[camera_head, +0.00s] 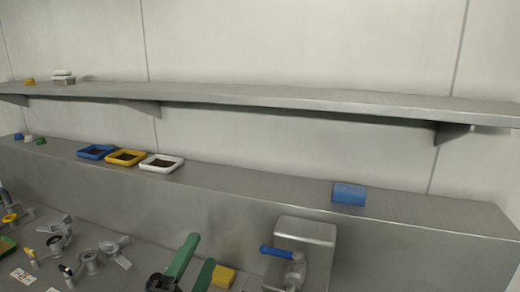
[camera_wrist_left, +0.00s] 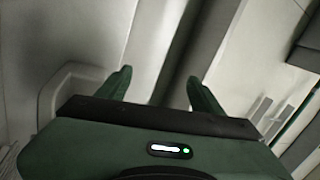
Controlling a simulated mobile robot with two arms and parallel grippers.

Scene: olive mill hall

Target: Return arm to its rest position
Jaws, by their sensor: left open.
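My left gripper (camera_head: 202,250) shows at the bottom of the head view, with two green fingers spread apart. It also shows in the left wrist view (camera_wrist_left: 159,77), open, with nothing between its fingers. A yellow block (camera_head: 223,276) appears just right of the fingers in the head view; I cannot tell how far it is from them. My right gripper is in neither view.
A metal box with a blue-handled valve (camera_head: 280,253) stands right of the gripper. Several grey valve fittings (camera_head: 88,260) are at lower left. The ledge behind holds blue, yellow and white trays (camera_head: 161,170) and a blue block (camera_head: 348,194). A shelf (camera_head: 300,98) runs above.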

